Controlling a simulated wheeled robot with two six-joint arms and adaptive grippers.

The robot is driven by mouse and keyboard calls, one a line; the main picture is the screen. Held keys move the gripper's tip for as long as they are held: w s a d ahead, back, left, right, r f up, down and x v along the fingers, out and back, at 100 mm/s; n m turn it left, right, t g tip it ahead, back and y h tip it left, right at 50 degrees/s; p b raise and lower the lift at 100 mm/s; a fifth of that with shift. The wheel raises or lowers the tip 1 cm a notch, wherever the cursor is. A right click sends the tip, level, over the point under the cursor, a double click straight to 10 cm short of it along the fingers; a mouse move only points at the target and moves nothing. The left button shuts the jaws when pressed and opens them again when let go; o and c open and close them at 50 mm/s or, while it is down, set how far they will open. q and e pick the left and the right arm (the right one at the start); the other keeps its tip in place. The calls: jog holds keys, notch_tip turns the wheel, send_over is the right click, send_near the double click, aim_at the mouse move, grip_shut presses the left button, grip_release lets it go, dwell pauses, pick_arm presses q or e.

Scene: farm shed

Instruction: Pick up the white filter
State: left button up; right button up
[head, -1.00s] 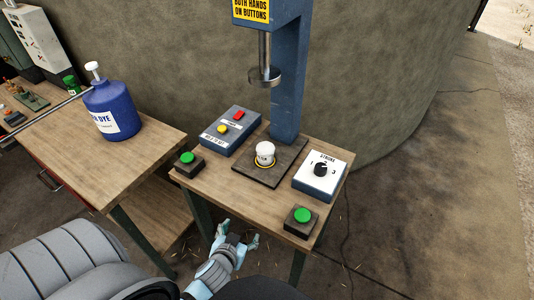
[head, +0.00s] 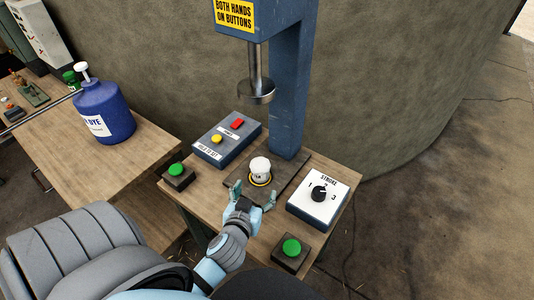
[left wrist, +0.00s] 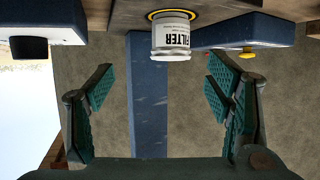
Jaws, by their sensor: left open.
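The white filter (head: 260,170) stands upright on the dark press plate (head: 291,179), inside a yellow ring, below the raised press ram. In the left wrist view the filter (left wrist: 171,38) appears upside down, with its "FILTER" label showing, ahead of and between the open fingers. My left gripper (head: 253,196) is open and empty, just on the near side of the filter, with its fingertips spread to either side and apart from it. My right gripper is not in view.
The press ram (head: 257,91) hangs above the filter. Around it are a button box (head: 227,140), a stroke dial box (head: 318,198), and green buttons at the left (head: 176,170) and front (head: 291,247). A blue dye bottle (head: 104,112) stands on the left table.

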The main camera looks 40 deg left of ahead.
aim_at(261, 167)
pick_arm(q)
jog(key=x, duration=0.3)
jog(key=a+x, duration=0.1)
jog(key=x, duration=0.2)
jog(key=shift+w+a, duration=0.1)
jog(key=shift+a, duration=0.1)
jog(key=x, duration=0.5)
jog(key=shift+w+a+r, duration=0.3)
jog(key=shift+w+a, duration=0.05)
jog(key=shift+a, duration=0.1)
jog(key=shift+w+a+f, duration=0.1)
jog(key=shift+w+f, duration=0.05)
jog(key=shift+w, duration=0.15)
jog(key=shift+s, duration=0.1)
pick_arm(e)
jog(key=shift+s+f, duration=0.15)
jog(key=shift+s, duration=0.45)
